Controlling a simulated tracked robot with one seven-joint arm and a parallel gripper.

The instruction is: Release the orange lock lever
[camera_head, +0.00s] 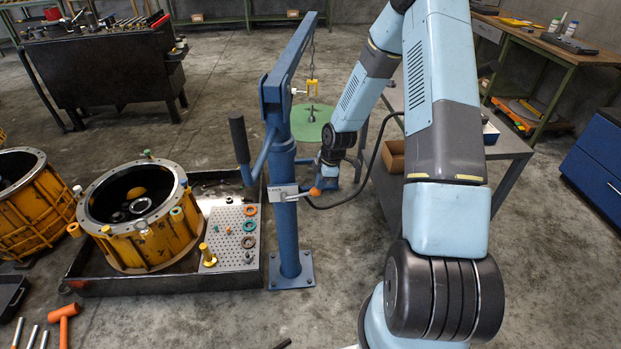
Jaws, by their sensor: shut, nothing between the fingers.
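The orange lock lever (314,191) shows as a small orange knob on the end of a short grey arm, which sticks out to the right from a metal bracket (284,192) on the blue crane post (287,232). My gripper (322,180) is shut and empty, pointing down close above and to the right of the knob. I cannot tell whether it touches the knob. The fingertips are small and partly hard to make out against the blue parts behind.
A black-gripped crane handle (239,140) stands left of the post. A chain and hook (312,95) hang from the boom. A yellow transmission housing (150,240) sits in a black tray (170,285) at left. A grey table (510,146) stands right.

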